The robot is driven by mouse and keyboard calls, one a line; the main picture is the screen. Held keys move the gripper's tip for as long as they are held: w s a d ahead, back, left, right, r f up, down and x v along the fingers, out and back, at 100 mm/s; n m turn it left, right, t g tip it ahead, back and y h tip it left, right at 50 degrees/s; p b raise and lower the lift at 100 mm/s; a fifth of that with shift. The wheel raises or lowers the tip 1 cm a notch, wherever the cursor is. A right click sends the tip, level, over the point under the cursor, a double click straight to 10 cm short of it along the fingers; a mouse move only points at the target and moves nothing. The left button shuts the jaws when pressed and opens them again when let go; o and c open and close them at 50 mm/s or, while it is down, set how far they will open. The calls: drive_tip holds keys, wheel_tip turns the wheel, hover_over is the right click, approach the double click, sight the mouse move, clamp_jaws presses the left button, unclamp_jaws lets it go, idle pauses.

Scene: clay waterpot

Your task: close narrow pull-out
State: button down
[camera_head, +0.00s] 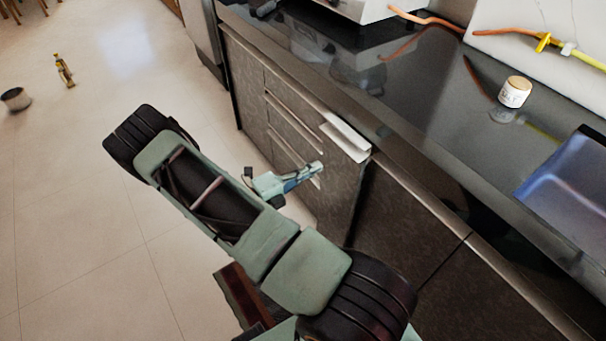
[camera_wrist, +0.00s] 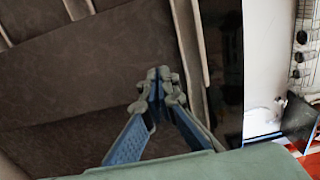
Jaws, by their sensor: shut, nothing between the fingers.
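The narrow pull-out (camera_head: 337,190) is a dark grey-brown front in the row of base cabinets under the counter. A pale metal strip (camera_head: 346,138) shows at its top edge and looks to stand out a little from the counter line; how far the pull-out is open I cannot tell. My gripper (camera_head: 315,168) is shut and empty, in front of the cabinet fronts, below the strip. In the wrist view my gripper (camera_wrist: 160,80) has its fingertips together before dark panels and pale edge strips. Whether the tips touch a front is unclear.
The black counter (camera_head: 440,130) runs diagonally behind the fronts. A small white jar (camera_head: 515,92), an orange hose (camera_head: 425,18) and a blue basin (camera_head: 570,190) are on it. Drawers (camera_head: 285,110) lie to the left. The tiled floor (camera_head: 70,200) is mostly clear, with a pot (camera_head: 15,99) far left.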

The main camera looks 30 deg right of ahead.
sight(343, 152)
drive_tip(key=d, duration=0.4)
drive_tip(key=d+b, duration=0.1)
drive_tip(key=d, duration=0.2)
drive_tip(key=shift+w+d, duration=0.1)
drive_tip(key=shift+w, duration=0.2)
drive_tip(key=shift+d, duration=0.35)
drive_tip(key=shift+w+d+p, duration=0.15)
drive_tip(key=shift+d+p, duration=0.05)
drive_tip(key=shift+d, duration=1.1)
drive_tip(key=shift+w+d+p, duration=0.1)
drive_tip(key=shift+d+p, duration=0.05)
drive_tip(key=shift+d, duration=1.15)
drive_tip(key=shift+r, duration=0.1)
drive_tip(key=shift+s+a, duration=0.1)
drive_tip(key=shift+a, duration=0.45)
drive_tip(key=s+a+p, duration=0.1)
drive_tip(key=a+p, duration=0.1)
drive_tip(key=a, duration=1.1)
drive_tip(key=shift+a, duration=0.1)
